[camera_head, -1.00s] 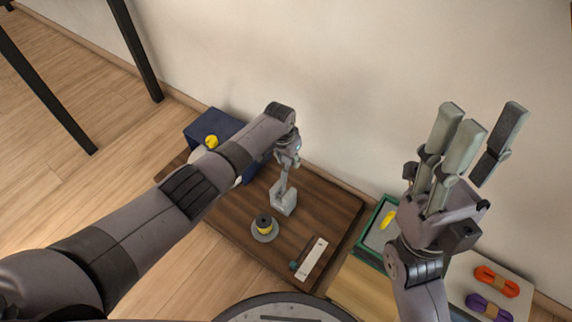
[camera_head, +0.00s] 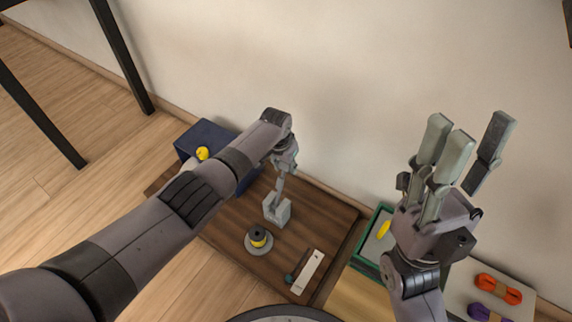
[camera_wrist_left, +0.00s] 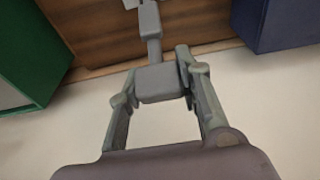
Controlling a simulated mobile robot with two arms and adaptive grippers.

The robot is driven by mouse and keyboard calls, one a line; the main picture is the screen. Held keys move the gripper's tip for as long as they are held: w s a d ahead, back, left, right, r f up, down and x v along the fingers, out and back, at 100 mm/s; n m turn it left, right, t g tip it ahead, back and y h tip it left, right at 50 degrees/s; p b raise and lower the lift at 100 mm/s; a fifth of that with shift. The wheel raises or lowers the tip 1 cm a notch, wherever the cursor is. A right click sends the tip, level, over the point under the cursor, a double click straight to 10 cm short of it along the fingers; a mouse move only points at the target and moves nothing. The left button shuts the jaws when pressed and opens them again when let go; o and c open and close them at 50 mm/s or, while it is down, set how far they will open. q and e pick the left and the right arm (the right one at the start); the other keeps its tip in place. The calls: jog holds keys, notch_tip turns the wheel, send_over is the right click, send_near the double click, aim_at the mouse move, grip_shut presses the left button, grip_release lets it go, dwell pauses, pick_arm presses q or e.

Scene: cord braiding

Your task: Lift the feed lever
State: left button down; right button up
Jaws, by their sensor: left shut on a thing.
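The grey feed lever (camera_head: 280,188) rises from a light grey bracket (camera_head: 277,211) on the brown wooden board (camera_head: 225,212). My left gripper (camera_head: 284,158) is at the lever's top end in the head view. In the left wrist view, my left gripper's fingers stand on both sides of the lever's grey block-shaped handle (camera_wrist_left: 160,83), with the lever's stem (camera_wrist_left: 150,28) running away toward the board. It is shut on the handle. My right gripper (camera_head: 462,150) is raised in front of the wall, its fingers spread, open and empty.
A spool (camera_head: 258,236) on a grey disc and a white strip (camera_head: 308,272) lie on the board. A dark blue box (camera_head: 195,137) stands at its left. A green-rimmed tray (camera_head: 363,262), an orange cord bundle (camera_head: 498,289) and a purple one (camera_head: 484,313) are at right. The wall is close behind.

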pick_arm(q)
jog(key=c, duration=1.5)
grip_release()
jog(key=shift+w+d+r, duration=0.2)
jog(key=shift+w+r, duration=0.05)
jog(key=shift+r, duration=0.05)
jog(key=shift+c, duration=0.2)
jog(key=o, duration=0.4)
jog(key=shift+s+a+f, duration=0.1)
jog(key=shift+s+f, duration=0.05)
jog(key=v, duration=1.2)
jog(key=shift+s+a, duration=0.1)
